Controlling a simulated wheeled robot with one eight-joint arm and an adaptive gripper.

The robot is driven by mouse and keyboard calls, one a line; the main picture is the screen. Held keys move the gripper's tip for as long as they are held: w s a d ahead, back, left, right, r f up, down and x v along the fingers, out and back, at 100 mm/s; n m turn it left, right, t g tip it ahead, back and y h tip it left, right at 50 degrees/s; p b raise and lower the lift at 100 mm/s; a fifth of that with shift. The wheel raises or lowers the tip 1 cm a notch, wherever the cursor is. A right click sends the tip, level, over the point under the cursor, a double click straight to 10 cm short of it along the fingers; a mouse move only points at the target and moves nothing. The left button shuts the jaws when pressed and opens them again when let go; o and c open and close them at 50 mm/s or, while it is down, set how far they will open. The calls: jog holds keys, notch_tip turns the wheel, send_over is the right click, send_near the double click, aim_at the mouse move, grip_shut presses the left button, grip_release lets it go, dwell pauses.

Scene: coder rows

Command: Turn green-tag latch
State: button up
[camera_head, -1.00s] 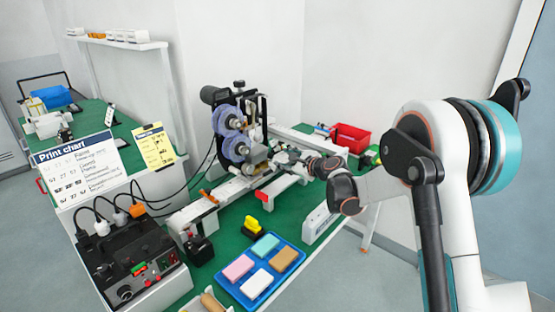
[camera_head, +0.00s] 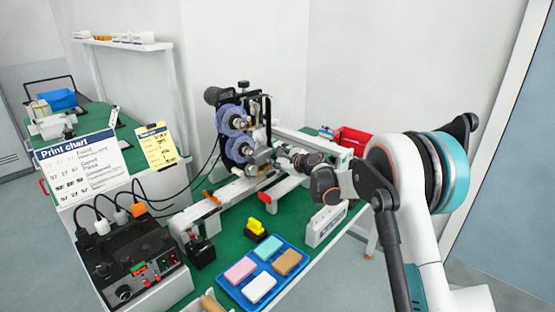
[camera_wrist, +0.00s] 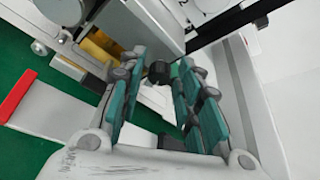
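The coder machine (camera_head: 250,128), with two blue-purple reels (camera_head: 232,118), stands at the middle of the green bench. My gripper (camera_head: 268,156) is at the machine's lower right side in the head view, and its fingertips are hard to make out there. In the wrist view my gripper (camera_wrist: 158,78) has its teal-padded fingers apart. A small dark knob (camera_wrist: 157,72) shows between the fingertips, and I cannot tell whether they touch it. I cannot make out a green tag in either view, so which part is the green-tag latch is unclear.
A white rail (camera_head: 225,195) runs under the machine. A blue tray (camera_head: 238,297) with coloured blocks and a yellow item (camera_head: 257,228) stand in front. A black control box (camera_head: 130,262) with cables is at left. A red bin (camera_head: 352,138) is behind my arm.

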grip_shut()
jog(key=shift+w+d+r+m+g+y+p, duration=0.1)
jog(key=shift+m+g+y+p, duration=0.2)
jog(key=shift+m+g+p, duration=0.35)
jog(key=shift+w+d+m+g+y+p, duration=0.1)
jog(key=shift+m+g+y+p, duration=0.3)
jog(key=shift+m, duration=0.55)
jog(key=o, duration=0.5)
grip_release()
jog(key=shift+r, duration=0.15)
